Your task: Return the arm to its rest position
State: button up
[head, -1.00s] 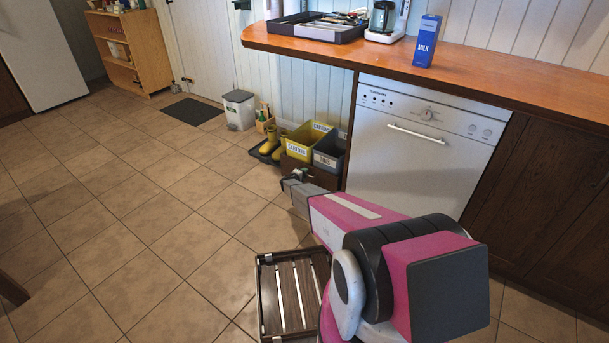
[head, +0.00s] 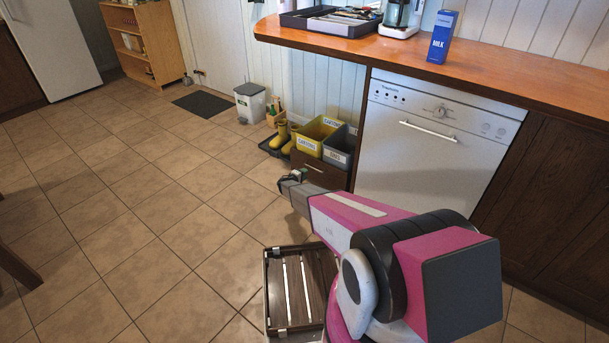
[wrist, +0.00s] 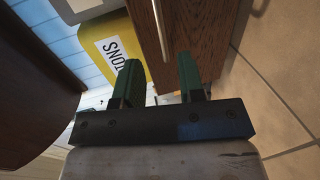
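My arm reaches low and away in the head view, in front of the counter. My gripper (head: 292,182) is at its far end, over the floor in front of the yellow and grey bins, small and partly turned from view. In the wrist view my gripper (wrist: 160,82) shows two green fingers well apart, with nothing between them. The dark utensil tray (head: 293,22) stands on the counter at the back, with utensils inside; my gripper is far below it.
The yellow bin (head: 308,144) and grey bin (head: 338,154) stand beside the white dishwasher (head: 435,165). The wooden counter (head: 480,72) carries a blue milk carton (head: 442,38) and a coffee maker (head: 398,28).

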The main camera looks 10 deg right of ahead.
jog(key=s+d+r+m+g+y, duration=0.1)
jog(key=s+d+r+m+g, duration=0.25)
jog(key=s+r, duration=0.8)
jog(key=s+d+r+m+g+y, duration=0.1)
jog(key=s+d+r+m+g, duration=0.3)
jog(key=s+r, duration=0.75)
jog(key=s+a+r+g+y, duration=0.1)
jog(key=s+a+r+y, duration=0.1)
jog(key=s+r, duration=0.3)
jog(key=s+a+r+m+g+y, duration=0.1)
jog(key=s+r+y, duration=0.3)
jog(key=s, duration=0.9)
jog(key=s+a+r+g+y, duration=0.1)
jog(key=s+a+r+y, duration=0.1)
jog(key=s+r, duration=0.3)
jog(key=s+y, duration=0.1)
jog(key=s, duration=0.3)
jog(key=shift+s+a+r, duration=0.3)
jog(key=shift+s+r, duration=0.1)
jog(key=shift+m+g, duration=0.25)
